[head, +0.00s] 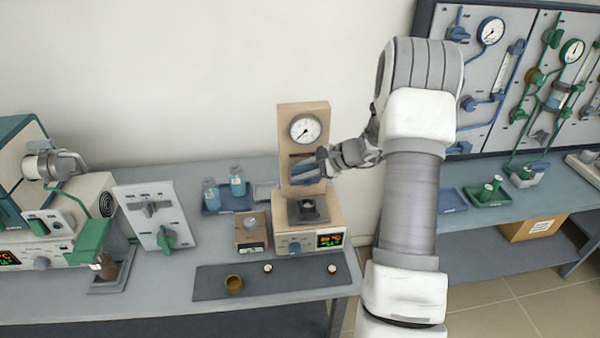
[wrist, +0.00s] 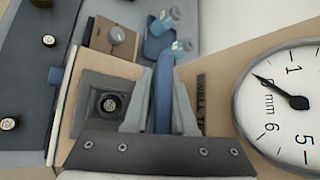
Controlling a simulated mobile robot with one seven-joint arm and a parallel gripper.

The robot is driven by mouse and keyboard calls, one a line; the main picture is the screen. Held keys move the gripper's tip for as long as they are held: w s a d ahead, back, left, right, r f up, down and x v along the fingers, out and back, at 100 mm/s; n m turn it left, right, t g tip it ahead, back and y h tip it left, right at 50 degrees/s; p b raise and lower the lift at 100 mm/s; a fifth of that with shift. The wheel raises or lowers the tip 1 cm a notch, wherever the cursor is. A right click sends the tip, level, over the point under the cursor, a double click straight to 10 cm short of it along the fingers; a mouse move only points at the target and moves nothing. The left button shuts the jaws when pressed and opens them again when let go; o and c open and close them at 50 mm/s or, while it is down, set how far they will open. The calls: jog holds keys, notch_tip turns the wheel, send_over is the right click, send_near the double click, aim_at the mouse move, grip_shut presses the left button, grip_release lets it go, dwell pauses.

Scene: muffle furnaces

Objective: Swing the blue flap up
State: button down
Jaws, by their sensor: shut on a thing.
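The blue flap (head: 304,172) is on the tan upright housing below its round dial, partly hidden by my gripper in the head view. My gripper (head: 322,158) comes in from the right and is at the flap. In the wrist view the flap (wrist: 163,80) shows edge-on as a narrow blue strip between the two grey fingers of my gripper (wrist: 162,100), which are shut on it. The tan unit (head: 310,231) stands under the flap, with a dark square recess (wrist: 108,105) on its top. The flap's hinge cannot be made out.
The dial (head: 304,128) sits just above the gripper. A blue tray with bottles (head: 237,183) and a small tan box (head: 250,230) stand left of the unit. A dark mat (head: 205,282) with small cups lies in front. A grey panel (head: 152,215) stands further left.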

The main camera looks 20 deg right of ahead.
jog(key=shift+w+d+r, duration=0.25)
jog(key=shift+w+r, duration=0.3)
jog(key=shift+w, duration=0.2)
